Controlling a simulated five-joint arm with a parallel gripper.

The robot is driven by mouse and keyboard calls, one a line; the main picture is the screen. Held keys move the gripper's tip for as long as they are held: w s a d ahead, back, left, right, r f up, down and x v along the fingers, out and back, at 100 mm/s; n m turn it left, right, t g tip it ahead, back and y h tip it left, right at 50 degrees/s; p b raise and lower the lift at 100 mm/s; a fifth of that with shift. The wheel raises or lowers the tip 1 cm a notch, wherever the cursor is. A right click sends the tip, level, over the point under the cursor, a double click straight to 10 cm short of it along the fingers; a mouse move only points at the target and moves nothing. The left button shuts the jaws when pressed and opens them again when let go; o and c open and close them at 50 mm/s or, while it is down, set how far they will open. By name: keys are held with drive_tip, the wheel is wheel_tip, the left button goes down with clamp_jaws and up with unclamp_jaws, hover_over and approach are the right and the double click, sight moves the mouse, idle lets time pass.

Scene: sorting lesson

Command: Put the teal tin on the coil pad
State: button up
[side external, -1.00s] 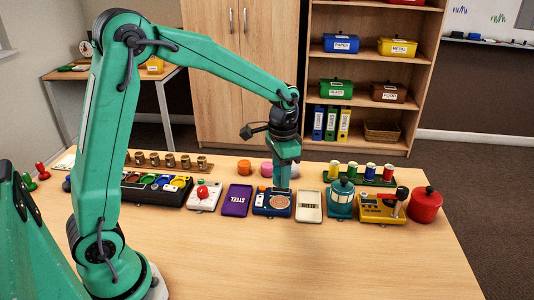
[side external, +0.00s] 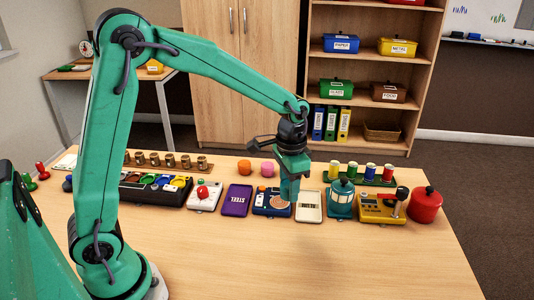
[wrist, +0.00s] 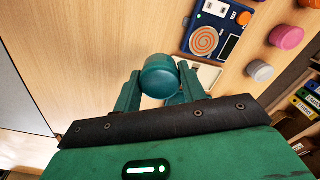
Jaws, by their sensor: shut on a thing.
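The teal tin (wrist: 158,78) is a short round tin between the two fingers of my gripper (wrist: 160,88) in the wrist view. My gripper is shut on it and holds it above the table. In the side view my gripper (side external: 289,196) hangs at the right edge of the blue board; the tin is hard to tell from the green fingers there. The coil pad (wrist: 204,41) is a copper spiral on the blue board (wrist: 228,48), apart from the tin in the wrist view. The pad (side external: 278,201) shows partly beside the fingers in the side view.
A cream scale (side external: 309,207) lies right of the blue board, a purple STEEL plate (side external: 236,201) left of it. Orange (side external: 245,167) and pink (side external: 267,169) tins stand behind. The front table is clear.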

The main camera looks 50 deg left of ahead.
hover_over(280, 202)
wheel_tip(280, 202, down, 5)
drive_tip(key=shift+a+f, duration=0.1)
drive_tip(key=shift+f, duration=2)
drive_tip(key=shift+f, duration=0.1)
drive_tip(key=o, duration=1)
wheel_tip(280, 202, up, 12)
